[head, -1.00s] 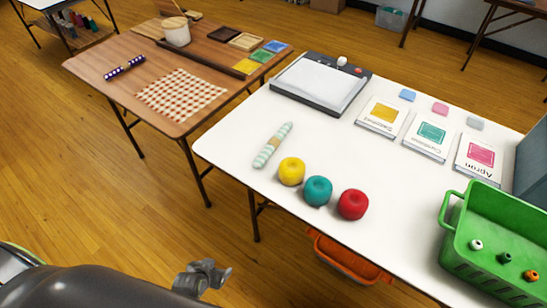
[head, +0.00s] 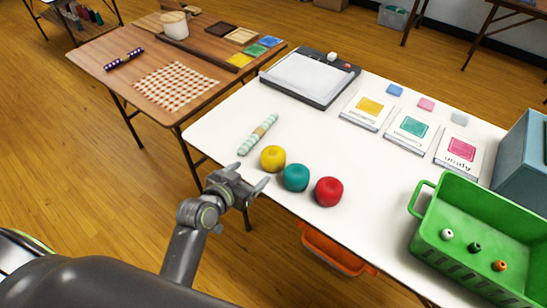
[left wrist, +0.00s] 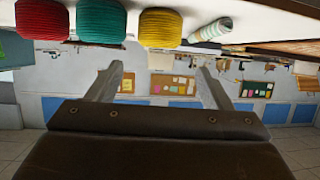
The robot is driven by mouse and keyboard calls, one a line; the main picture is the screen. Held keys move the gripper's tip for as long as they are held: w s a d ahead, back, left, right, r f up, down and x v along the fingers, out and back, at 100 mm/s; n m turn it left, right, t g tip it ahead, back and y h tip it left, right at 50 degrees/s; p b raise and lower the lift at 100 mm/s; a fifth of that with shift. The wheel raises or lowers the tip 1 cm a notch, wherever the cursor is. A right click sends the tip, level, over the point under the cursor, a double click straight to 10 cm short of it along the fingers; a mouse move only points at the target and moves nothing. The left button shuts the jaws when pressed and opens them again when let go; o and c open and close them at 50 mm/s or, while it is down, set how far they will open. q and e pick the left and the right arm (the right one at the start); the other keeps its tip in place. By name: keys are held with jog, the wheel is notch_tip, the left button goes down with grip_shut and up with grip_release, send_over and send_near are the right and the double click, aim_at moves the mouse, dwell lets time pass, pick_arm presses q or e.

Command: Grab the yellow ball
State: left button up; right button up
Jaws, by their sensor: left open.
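The yellow ball (head: 273,158) sits on the white table (head: 225,130) near its front left edge, at the left end of a row with a teal ball (head: 295,178) and a red ball (head: 329,191). My left gripper (head: 250,187) is open and empty, just off the front edge of the table, close to the yellow ball and not touching it. In the left wrist view, which looks upside down, the yellow ball (left wrist: 160,27) is above and between the open fingers (left wrist: 158,82). My right gripper is not in view.
A striped pale roll (head: 258,134) lies left of the yellow ball. A green basket (head: 425,225) with small spools stands at the right. An orange bin (head: 335,250) is under the table. A cutting board (head: 308,80) and packets (head: 412,134) lie behind.

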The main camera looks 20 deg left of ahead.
aim_at(273, 156)
pick_arm(q)
jog(key=p+x, duration=0.1)
jog(key=x, duration=1.2)
jog(key=shift+w+d+f, duration=0.15)
jog(key=shift+w+f, duration=0.1)
jog(key=shift+w, duration=0.05)
jog(key=c, duration=0.6)
